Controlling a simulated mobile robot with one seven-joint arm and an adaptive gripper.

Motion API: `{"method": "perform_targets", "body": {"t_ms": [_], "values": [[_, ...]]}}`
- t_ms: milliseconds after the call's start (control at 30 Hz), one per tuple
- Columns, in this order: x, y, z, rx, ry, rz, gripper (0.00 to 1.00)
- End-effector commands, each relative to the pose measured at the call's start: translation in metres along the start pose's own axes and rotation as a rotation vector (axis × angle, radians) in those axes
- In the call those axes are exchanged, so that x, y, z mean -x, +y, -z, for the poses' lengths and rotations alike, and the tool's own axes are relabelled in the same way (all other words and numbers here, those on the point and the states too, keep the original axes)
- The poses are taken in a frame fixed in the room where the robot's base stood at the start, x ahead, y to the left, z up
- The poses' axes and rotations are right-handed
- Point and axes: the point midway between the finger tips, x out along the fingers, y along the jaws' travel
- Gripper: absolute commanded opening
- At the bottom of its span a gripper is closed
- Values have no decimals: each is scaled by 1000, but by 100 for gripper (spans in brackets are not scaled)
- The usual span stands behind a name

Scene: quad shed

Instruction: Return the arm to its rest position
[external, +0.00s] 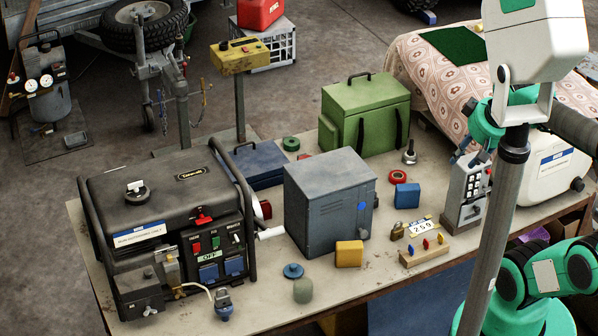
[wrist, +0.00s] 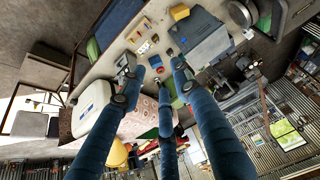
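My gripper (wrist: 158,72) shows in the wrist view as blue fingers with dark joints. The fingertips stand apart with nothing held between them. They are seen against the workbench, which appears turned around in this view. In the external view my teal and white arm is at the right, with joints (external: 548,275) low at the right edge and more teal and white parts above. The gripper itself cannot be made out there, so its distance from the bench is unclear.
The workbench (external: 405,285) carries a black generator (external: 150,190), a grey-blue metal cabinet (external: 325,205), a green case (external: 365,110) and a white container (external: 555,160). Small items include a yellow block (external: 349,254) and a blue block (external: 407,195). Open floor (external: 345,40) lies behind the bench.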

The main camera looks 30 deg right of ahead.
Motion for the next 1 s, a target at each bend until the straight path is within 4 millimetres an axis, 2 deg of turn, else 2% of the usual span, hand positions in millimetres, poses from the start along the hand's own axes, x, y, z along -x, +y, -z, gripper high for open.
{"method": "perform_targets", "body": {"t_ms": [500,700,1000], "values": [[-68,0,-36,0,0,0,32],[-79,0,-42,0,0,0,32],[-78,0,-42,0,0,0,32]]}}
